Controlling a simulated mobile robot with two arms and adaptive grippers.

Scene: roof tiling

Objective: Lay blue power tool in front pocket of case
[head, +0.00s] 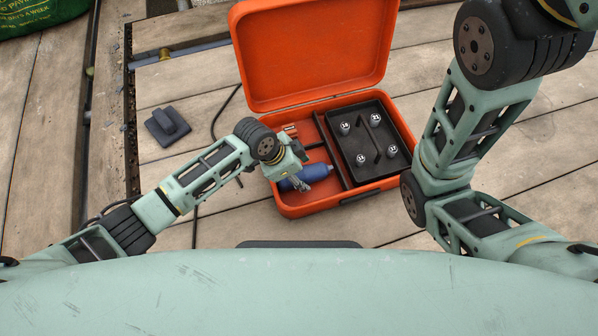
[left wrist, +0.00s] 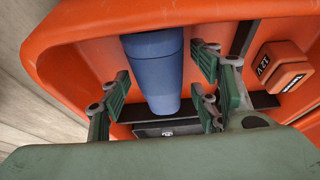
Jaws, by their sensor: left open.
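The blue power tool (head: 291,185) lies in the front left pocket of the open orange case (head: 292,207). In the left wrist view, the blue body (left wrist: 154,72) shows between the spread green-padded fingers of my left gripper (left wrist: 160,92), with gaps visible on both sides. Part of the tool is hidden by the gripper in the head view. My right arm shows at the right, but its gripper is out of view.
A black tray (head: 366,158) with several numbered sockets fills the case's right side. A small orange block (left wrist: 280,68) sits in the left side, behind a black divider. The raised lid (head: 310,50) stands behind. A dark handled block (head: 168,126) lies on the boards to the left.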

